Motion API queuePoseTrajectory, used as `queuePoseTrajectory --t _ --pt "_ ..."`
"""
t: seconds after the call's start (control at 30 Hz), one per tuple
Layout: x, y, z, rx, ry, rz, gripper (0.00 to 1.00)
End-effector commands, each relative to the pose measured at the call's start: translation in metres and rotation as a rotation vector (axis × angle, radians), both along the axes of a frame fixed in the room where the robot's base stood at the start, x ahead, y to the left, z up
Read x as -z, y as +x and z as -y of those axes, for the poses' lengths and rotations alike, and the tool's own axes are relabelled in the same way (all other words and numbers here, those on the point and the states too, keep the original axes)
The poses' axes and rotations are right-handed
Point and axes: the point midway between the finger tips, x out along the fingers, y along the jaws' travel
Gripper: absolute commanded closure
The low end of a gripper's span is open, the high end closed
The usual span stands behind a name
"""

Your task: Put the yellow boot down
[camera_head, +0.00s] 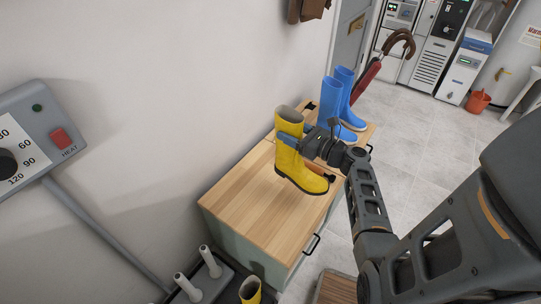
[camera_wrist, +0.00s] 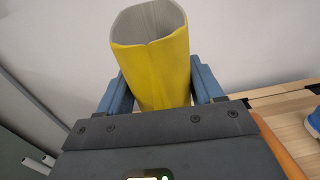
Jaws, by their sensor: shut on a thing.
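The yellow boot (camera_head: 291,160) is upright, with its black sole over the wooden top of a low cabinet (camera_head: 245,209) in the head view. I cannot tell whether the sole touches the wood. My gripper (camera_head: 287,140) is shut on the boot's shaft from the right. In the wrist view, the yellow shaft (camera_wrist: 155,65) stands between my two blue fingers (camera_wrist: 160,88), its grey open top facing up. The boot's foot is hidden in the wrist view.
A pair of blue boots (camera_head: 332,104) stands behind on the same cabinet, near a red umbrella (camera_head: 367,79). Another yellow boot (camera_head: 250,291) is below the cabinet's front, near a rack with white pegs (camera_head: 210,262). The front part of the wooden top is clear.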

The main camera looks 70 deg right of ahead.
Motion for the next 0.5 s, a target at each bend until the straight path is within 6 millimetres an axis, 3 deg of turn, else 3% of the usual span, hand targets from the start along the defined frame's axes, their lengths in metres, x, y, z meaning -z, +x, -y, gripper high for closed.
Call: queuePoseTrajectory --t 0.3,0.5 --pt "0.035 0.054 -0.020 -0.002 0.001 0.001 1.00" --pt "0.043 0.064 -0.024 0.000 0.000 0.001 1.00"
